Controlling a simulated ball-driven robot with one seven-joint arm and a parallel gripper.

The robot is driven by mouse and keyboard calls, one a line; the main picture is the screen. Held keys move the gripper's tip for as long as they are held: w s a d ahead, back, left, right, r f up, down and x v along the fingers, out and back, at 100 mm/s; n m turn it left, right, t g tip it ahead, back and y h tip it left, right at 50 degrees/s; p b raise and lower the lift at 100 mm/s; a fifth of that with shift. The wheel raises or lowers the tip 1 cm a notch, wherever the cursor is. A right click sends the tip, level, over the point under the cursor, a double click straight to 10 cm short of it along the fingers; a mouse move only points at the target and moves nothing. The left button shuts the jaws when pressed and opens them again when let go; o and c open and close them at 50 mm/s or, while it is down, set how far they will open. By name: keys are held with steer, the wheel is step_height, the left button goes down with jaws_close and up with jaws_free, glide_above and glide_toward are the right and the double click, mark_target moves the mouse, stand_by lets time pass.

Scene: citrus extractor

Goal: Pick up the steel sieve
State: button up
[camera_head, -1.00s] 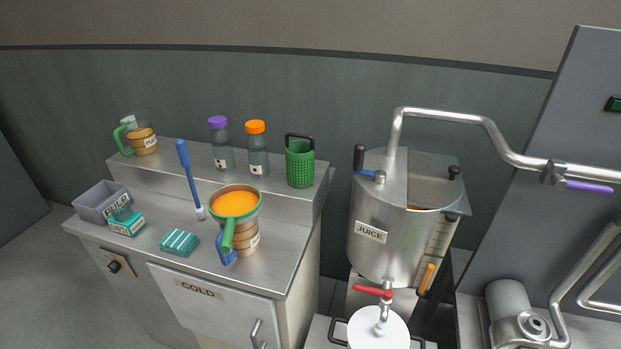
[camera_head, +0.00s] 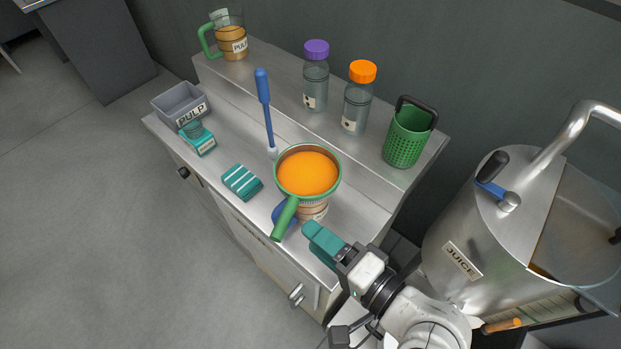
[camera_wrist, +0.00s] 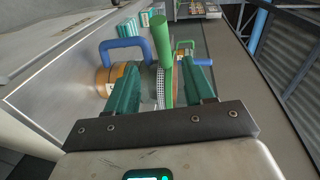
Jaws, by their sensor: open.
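The steel sieve (camera_head: 285,217), with a green rim and green handle, rests on top of a jug (camera_head: 314,210) with a blue handle. Orange contents fill its bowl. Its handle points down-left, toward the front of the counter. My gripper (camera_head: 318,240) is open and empty, with teal fingers, just right of the handle in the head view. In the wrist view, the sieve's mesh (camera_wrist: 160,88) and upright green handle appear between my open fingers (camera_wrist: 161,65). I cannot tell whether the handle is within their reach.
A striped teal sponge (camera_head: 242,182), blue brush (camera_head: 265,110) and grey pulp bin (camera_head: 181,104) are to the left. Two bottles (camera_head: 316,80) (camera_head: 357,98), a green basket (camera_head: 407,138) and a green-handled jug (camera_head: 231,38) stand on the shelf. A juice tank (camera_head: 470,225) is at right.

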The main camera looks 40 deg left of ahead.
mark_target(290, 221)
steer(key=x, duration=0.2)
steer(key=p+x, duration=0.1)
steer(key=x, duration=0.4)
steer(key=shift+s+a+r+p, duration=0.25)
steer(key=shift+a+p, duration=0.05)
steer(key=shift+a, duration=0.1)
steer(key=shift+a+f, duration=0.15)
steer(key=shift+a, duration=0.1)
steer(key=shift+c, duration=0.2)
jaws_close()
